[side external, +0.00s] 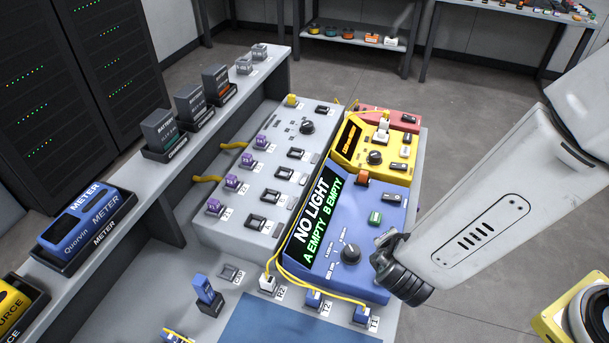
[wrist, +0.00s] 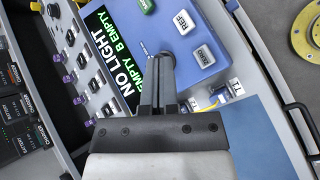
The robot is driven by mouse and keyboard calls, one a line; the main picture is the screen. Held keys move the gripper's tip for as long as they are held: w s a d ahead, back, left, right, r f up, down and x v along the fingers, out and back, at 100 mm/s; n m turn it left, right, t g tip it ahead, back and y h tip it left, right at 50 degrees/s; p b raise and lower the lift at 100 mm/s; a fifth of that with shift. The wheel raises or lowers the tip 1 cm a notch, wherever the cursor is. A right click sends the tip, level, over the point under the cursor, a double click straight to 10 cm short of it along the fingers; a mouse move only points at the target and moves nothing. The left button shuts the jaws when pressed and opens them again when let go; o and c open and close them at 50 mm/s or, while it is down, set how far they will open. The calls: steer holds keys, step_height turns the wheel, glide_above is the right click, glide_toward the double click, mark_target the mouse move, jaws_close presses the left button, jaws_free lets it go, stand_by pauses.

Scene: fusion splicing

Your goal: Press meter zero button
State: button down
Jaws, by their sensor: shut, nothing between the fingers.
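The blue meter panel (side external: 322,262) has a screen reading NO LIGHT, A EMPTY, B EMPTY (side external: 318,215). In the wrist view its pale ZERO button (wrist: 203,57) lies to the right of my fingertips, below the REF button (wrist: 185,22). A green button (wrist: 146,5) shows at the top edge. My gripper (wrist: 159,60) is shut and empty, its fingers over the panel face beside the ZERO button. I cannot tell whether the tips touch anything. In the side view the dark end of my arm is over the panel's right edge and seems to hide the ZERO button.
The panel's dark knob (side external: 349,253) is close to my gripper. Yellow cables (side external: 300,285) run along the panel's front to blue plugs (side external: 314,299). A yellow unit (side external: 384,155) and a grey switch panel (side external: 235,215) adjoin it. A blue mat (side external: 275,320) lies in front.

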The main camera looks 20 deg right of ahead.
mark_target(380, 279)
steer(key=shift+f, duration=0.1)
steer(key=shift+f, duration=4.3)
steer(key=shift+f, duration=0.9)
steer(key=shift+r, duration=0.9)
steer(key=shift+r, duration=0.1)
steer(key=shift+r, duration=2.4)
